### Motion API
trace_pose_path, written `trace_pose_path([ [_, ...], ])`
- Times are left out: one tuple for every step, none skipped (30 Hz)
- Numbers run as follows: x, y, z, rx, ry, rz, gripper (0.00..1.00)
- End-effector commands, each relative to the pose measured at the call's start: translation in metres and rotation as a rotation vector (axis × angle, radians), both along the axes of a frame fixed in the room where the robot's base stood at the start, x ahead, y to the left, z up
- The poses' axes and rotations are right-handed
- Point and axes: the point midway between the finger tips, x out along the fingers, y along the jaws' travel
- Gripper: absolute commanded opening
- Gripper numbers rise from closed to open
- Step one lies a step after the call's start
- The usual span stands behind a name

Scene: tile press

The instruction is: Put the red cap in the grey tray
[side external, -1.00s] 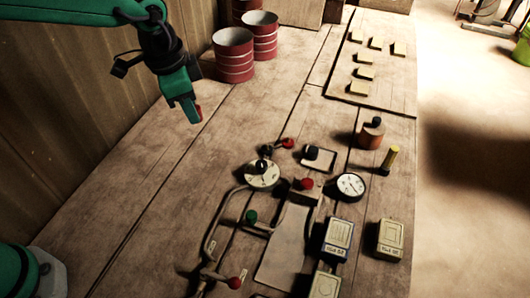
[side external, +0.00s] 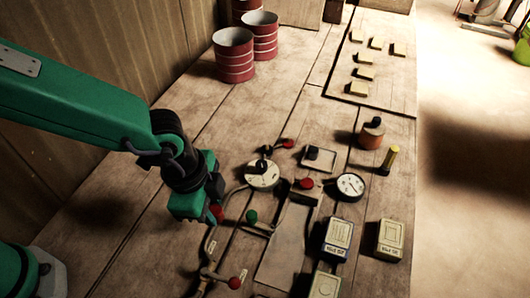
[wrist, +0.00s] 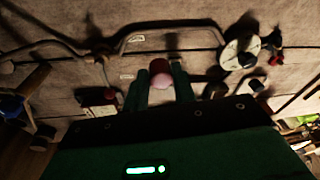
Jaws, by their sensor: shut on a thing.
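My gripper (side external: 208,210) is shut on the red cap (side external: 217,212), low over the left pipework in the side view. In the wrist view the red cap (wrist: 160,73) sits between the two fingertips, its near end pinkish. A small square grey tray (side external: 327,165) lies beyond the white dial, well to the upper right of my gripper. A black knob-like piece (side external: 312,152) is in or on its left part. The exact gap between the cap and the pipes below cannot be told.
Pipework with a red knob (side external: 234,283), a green knob (side external: 252,216) and a white dial (side external: 262,175) stands around my gripper. A second gauge (side external: 350,186), a red knob (side external: 306,184) and labelled boxes (side external: 338,236) lie to the right. Red drums (side external: 234,58) stand behind; the left boards are clear.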

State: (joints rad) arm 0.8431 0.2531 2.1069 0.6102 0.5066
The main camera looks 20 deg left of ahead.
Motion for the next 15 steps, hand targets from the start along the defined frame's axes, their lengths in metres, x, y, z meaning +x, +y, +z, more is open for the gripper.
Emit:
trace_pose_path([
  [0.0, 0.0, -0.004, 0.002, 0.002, 0.001, 0.06],
  [0.0, 0.0, -0.006, 0.002, 0.002, 0.001, 0.06],
  [0.0, 0.0, -0.01, 0.002, 0.002, 0.001, 0.06],
  [0.0, 0.001, -0.014, 0.003, 0.003, 0.001, 0.06],
  [0.0, 0.001, -0.017, 0.003, 0.003, 0.001, 0.06],
  [0.0, 0.001, -0.022, 0.003, 0.003, 0.002, 0.06],
  [0.0, 0.001, -0.026, 0.003, 0.003, 0.002, 0.06],
  [0.0, 0.001, -0.029, 0.003, 0.003, 0.002, 0.06],
  [0.0, 0.001, -0.032, 0.002, 0.003, 0.002, 0.06],
  [0.0, 0.001, -0.034, 0.002, 0.002, 0.002, 0.06],
  [0.0, 0.001, -0.036, 0.002, 0.002, 0.002, 0.06],
  [0.0, 0.0, -0.037, 0.001, 0.001, 0.002, 0.06],
  [0.0, 0.0, -0.038, 0.001, 0.0, 0.002, 0.06],
  [0.001, 0.0, -0.038, 0.0, 0.0, 0.002, 0.06],
  [0.001, 0.0, -0.038, 0.0, 0.0, 0.002, 0.06],
])
